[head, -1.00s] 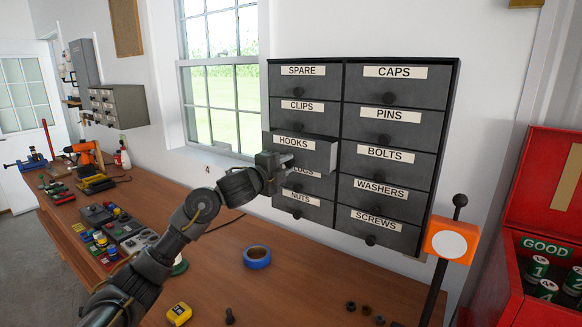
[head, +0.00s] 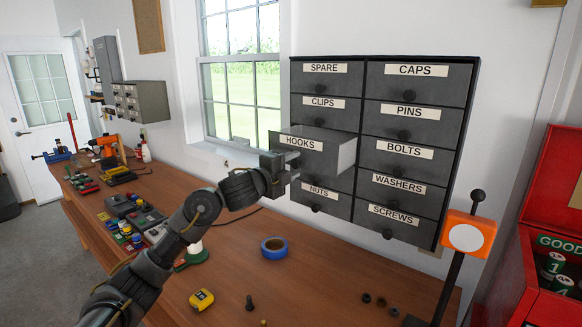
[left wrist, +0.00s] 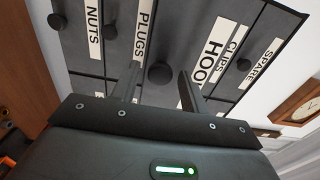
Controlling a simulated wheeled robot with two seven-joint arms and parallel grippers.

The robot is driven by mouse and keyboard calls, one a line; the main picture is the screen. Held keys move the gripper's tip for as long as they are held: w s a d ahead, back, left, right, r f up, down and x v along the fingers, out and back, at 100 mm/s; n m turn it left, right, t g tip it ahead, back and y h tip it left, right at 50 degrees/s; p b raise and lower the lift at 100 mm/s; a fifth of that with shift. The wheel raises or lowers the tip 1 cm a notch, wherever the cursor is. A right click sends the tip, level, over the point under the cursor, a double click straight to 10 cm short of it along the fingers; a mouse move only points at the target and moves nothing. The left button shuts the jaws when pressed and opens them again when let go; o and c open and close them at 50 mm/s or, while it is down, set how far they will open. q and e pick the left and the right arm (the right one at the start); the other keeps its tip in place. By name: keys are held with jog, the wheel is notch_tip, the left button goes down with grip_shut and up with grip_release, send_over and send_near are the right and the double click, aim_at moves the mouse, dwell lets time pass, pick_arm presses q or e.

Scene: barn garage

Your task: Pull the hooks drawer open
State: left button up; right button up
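The hooks drawer (head: 318,143) sticks out of the left column of the dark grey drawer cabinet (head: 475,90), pulled well forward. Its side wall shows in the head view, and it covers the plugs label below. My left gripper (head: 293,166) is in front of the drawer's lower face. In the left wrist view, its two fingers are apart, with the round hooks knob (left wrist: 160,73) between them and a gap on each side. The hooks label (left wrist: 214,52) is partly behind one finger. My right gripper is not in view.
The other drawers look closed. The wooden bench (head: 330,270) below holds a blue tape roll (head: 274,248), a yellow tape measure (head: 202,300) and small parts. An orange-headed post (head: 468,235) and red case (head: 550,190) stand at the right.

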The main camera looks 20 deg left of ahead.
pick_arm(q)
jog(key=shift+s+a+f, duration=0.1)
jog(key=shift+s+a, duration=0.05)
jog(key=shift+s, duration=0.1)
jog(key=b+v, duration=0.2)
jog(key=v, duration=0.8)
jog(key=shift+s+b, duration=0.15)
jog(key=shift+b, duration=0.15)
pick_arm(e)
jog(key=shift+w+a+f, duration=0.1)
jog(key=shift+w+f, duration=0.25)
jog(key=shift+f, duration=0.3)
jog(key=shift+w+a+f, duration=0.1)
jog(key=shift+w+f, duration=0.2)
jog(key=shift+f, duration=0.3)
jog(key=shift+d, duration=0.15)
